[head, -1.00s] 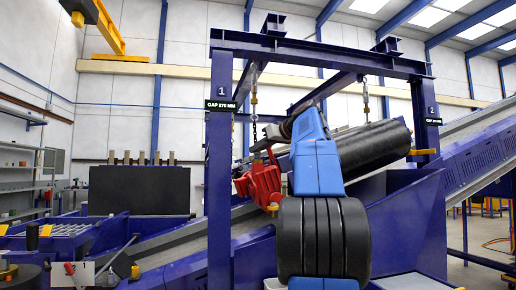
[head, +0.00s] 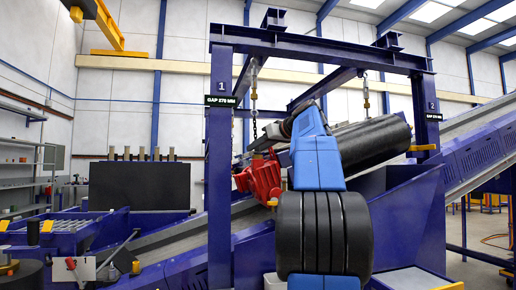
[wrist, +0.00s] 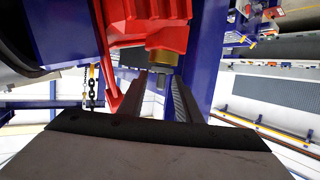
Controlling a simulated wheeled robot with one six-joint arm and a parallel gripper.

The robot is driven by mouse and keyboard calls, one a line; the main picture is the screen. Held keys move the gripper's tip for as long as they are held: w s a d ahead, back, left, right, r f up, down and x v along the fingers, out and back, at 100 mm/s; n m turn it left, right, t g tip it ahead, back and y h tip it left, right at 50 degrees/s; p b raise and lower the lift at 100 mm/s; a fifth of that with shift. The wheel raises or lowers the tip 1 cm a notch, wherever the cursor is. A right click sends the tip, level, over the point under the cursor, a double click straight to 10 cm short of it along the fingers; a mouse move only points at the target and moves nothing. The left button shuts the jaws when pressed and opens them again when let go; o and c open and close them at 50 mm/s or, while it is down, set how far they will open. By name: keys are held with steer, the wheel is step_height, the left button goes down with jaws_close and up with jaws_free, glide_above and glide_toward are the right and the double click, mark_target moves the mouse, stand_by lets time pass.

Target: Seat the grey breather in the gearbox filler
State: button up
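The red gearbox (head: 262,177) hangs under the blue frame, left of my blue arm in the head view. It fills the upper middle of the wrist view (wrist: 150,25). A brass-coloured filler collar (wrist: 163,58) stands out from it there. A small grey piece, seemingly the breather (wrist: 160,80), is in line with the collar; I cannot tell how deep it sits. My gripper (wrist: 160,88) has its dark fingers either side of the grey piece, with narrow gaps visible on both sides. In the head view the fingers are too small to read.
A chain (head: 254,125) hangs close to the gearbox; it also shows in the wrist view (wrist: 92,90). A blue frame post (head: 220,180) stands left of it. The black magnet drum (head: 375,143) lies right of my arm. A bench (head: 62,232) with tools is at the left.

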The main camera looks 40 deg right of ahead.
steer(key=v, duration=1.7)
steer(key=shift+s, duration=0.2)
steer(key=shift+a, duration=0.1)
steer(key=w+a+f+m+g+y, duration=0.15)
steer(key=w+a+f, duration=0.45)
steer(key=a+f, duration=0.6)
steer(key=a+f+g, duration=0.4)
steer(key=a+f, duration=1)
steer(key=f, duration=0.3)
steer(key=s+a+f+g, duration=0.1)
steer(key=s+a+f, duration=0.4)
steer(key=f, duration=0.6)
steer(key=s+a+f+n+g+h, duration=0.1)
steer(key=s+a+f, duration=0.4)
steer(key=f, duration=0.7)
steer(key=s+a+f+g, duration=0.2)
steer(key=s+a+f, duration=0.3)
steer(key=s+f, duration=0.4)
step_height(320, 180, down, 3)
steer(key=shift+r+n, duration=0.25)
steer(key=shift+n, duration=0.1)
